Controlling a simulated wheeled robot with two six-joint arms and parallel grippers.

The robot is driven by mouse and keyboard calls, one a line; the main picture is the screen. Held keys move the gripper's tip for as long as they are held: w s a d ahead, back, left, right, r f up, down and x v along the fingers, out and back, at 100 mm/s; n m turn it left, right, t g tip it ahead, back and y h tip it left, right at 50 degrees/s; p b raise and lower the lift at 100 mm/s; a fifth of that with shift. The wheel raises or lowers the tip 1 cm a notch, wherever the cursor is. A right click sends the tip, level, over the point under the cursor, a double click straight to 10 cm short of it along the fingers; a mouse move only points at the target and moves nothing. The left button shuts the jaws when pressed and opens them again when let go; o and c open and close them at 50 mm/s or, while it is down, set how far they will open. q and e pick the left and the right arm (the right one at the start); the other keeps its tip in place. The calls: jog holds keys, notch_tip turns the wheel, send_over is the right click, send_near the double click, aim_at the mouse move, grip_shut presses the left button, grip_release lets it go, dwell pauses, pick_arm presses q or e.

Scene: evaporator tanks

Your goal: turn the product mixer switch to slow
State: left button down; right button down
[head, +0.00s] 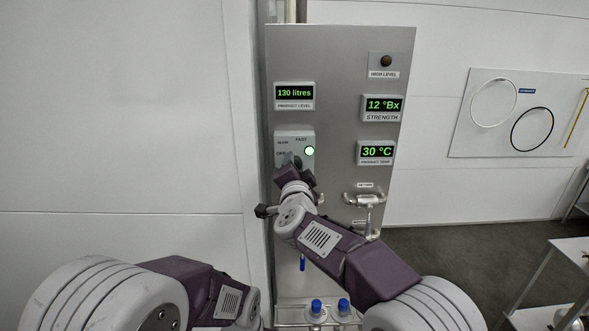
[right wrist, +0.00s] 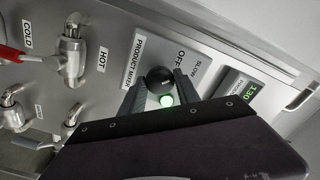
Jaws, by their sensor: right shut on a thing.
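The product mixer switch box (head: 297,147) is a light grey plate on the steel panel, with SLOW, FAST and OFF labels and a lit green lamp (head: 309,151). My right gripper (head: 291,164) is at its lower part and covers the knob from the head. In the right wrist view the switch's round black knob (right wrist: 159,78) sits between the two fingers of my right gripper (right wrist: 160,85), which is shut on it. The SLOW and OFF labels show beside the knob there. I cannot tell which label the knob points to. My left gripper is out of view.
The steel panel (head: 345,70) also carries lit displays for level (head: 294,93), strength (head: 383,106) and temperature (head: 376,152). Pipe valves (head: 365,200) stand out to the right of the switch. Blue-capped bottles (head: 316,307) stand below. A table (head: 560,265) is at lower right.

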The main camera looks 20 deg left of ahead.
dwell(0.3)
jog(key=c, duration=0.9)
grip_release()
jog(key=shift+s+d, duration=0.1)
jog(key=shift+d, duration=0.05)
jog(key=b+v, duration=0.4)
jog(key=v, duration=0.5)
